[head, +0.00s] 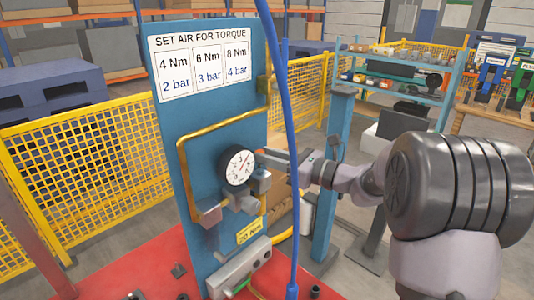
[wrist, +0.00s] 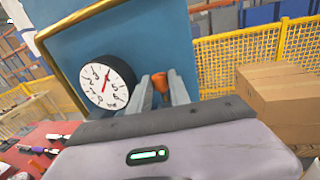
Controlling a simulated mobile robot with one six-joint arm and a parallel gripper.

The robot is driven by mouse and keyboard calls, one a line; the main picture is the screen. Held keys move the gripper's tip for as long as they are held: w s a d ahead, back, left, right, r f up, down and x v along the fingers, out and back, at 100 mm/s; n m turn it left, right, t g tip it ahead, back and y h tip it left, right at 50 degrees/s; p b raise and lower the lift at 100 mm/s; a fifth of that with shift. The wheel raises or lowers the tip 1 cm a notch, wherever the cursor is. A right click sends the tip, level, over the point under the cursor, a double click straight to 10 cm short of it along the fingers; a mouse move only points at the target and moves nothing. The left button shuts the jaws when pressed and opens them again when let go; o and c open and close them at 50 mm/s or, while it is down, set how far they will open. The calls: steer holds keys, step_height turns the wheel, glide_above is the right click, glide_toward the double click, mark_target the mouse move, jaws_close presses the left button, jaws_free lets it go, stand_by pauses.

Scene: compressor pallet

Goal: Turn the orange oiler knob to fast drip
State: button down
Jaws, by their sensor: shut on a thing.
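The orange knob (wrist: 160,81) shows in the wrist view between the two fingers of my gripper (wrist: 161,87), just right of the gauge. My gripper is shut on the knob. In the head view my gripper (head: 290,160) reaches in from the right to the blue panel (head: 205,110), beside the gauge. There the fingertips and most of the knob are hard to make out. The drip setting of the knob cannot be read. The round white gauge (head: 239,166) has a black rim and also shows in the wrist view (wrist: 104,84) with a red needle.
A blue hose (head: 289,200) hangs in front of the panel's right edge, close to my arm. A yellow pipe (head: 183,165) runs around the gauge. A torque sign (head: 202,62) is at the panel's top. The red pallet surface (head: 150,270) lies below. Cardboard boxes (wrist: 280,95) stand to the right.

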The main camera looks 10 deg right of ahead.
steer(key=n+g+y+p, duration=0.1)
steer(key=g, duration=0.1)
steer(key=n+g+y+p, duration=0.1)
steer(key=n+g, duration=0.1)
steer(key=w+n+g+y+p, duration=0.1)
steer(key=n+g+y, duration=0.1)
steer(key=g, duration=0.1)
steer(key=shift+d+r, duration=0.1)
steer(key=shift+d, duration=0.2)
steer(key=shift+n+g+p, duration=0.3)
steer(key=c, duration=1.5)
jaws_free()
steer(key=p+v, duration=0.3)
steer(key=v, duration=1.4)
steer(key=shift+d, duration=0.2)
steer(key=shift+o, duration=0.5)
